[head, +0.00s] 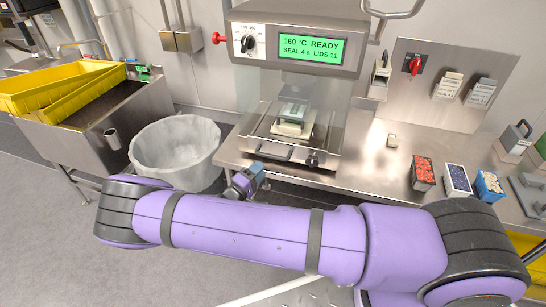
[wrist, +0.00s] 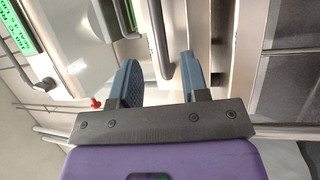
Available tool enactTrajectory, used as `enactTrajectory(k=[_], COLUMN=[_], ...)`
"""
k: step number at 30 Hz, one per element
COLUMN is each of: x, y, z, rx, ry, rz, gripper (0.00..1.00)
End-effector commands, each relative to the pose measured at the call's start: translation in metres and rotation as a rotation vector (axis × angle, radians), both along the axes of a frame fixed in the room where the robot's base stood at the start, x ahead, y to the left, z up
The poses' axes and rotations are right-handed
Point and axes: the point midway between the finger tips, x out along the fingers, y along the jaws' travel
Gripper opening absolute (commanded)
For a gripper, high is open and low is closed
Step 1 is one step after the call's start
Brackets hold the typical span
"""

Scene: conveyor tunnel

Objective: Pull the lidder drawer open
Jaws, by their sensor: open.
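The lidder (head: 295,35) is a steel machine with a green screen reading 160 °C READY, SEAL 4 s, LIDS 11. Its drawer (head: 250,137) is low at the front and looks pushed in, with a grey bar handle (head: 268,153). My gripper (head: 250,178), with blue fingers, is just below and left of the handle in the head view. In the wrist view my gripper (wrist: 158,62) is open and empty, and a grey bar (wrist: 158,35), apparently the handle, shows between its two fingers. I cannot tell whether they touch it.
A lined white bin (head: 175,150) stands left of the bench. A steel sink with yellow crates (head: 60,88) is farther left. Red (head: 423,172), blue (head: 457,179) and cream-filled (head: 489,185) punnets stand on the bench at right. A panel with a red switch (head: 413,66) is behind.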

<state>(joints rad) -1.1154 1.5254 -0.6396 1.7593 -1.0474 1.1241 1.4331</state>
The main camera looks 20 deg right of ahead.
Motion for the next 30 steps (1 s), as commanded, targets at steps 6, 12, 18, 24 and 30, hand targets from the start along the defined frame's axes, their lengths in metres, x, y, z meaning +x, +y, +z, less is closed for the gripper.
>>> enactTrajectory(k=[6,12,18,24,30], x=[0.020,0.034,0.041,0.041,0.041], y=[-0.035,-0.058,-0.068,-0.069,-0.069], z=[0.007,0.011,0.014,0.014,0.014], rx=[-0.002,-0.001,0.000,0.000,0.000], ry=[-0.001,0.000,0.000,0.000,0.000], rz=[-0.003,-0.002,-0.001,-0.001,-0.001], gripper=[0.41,0.41,0.41,0.41,0.16])
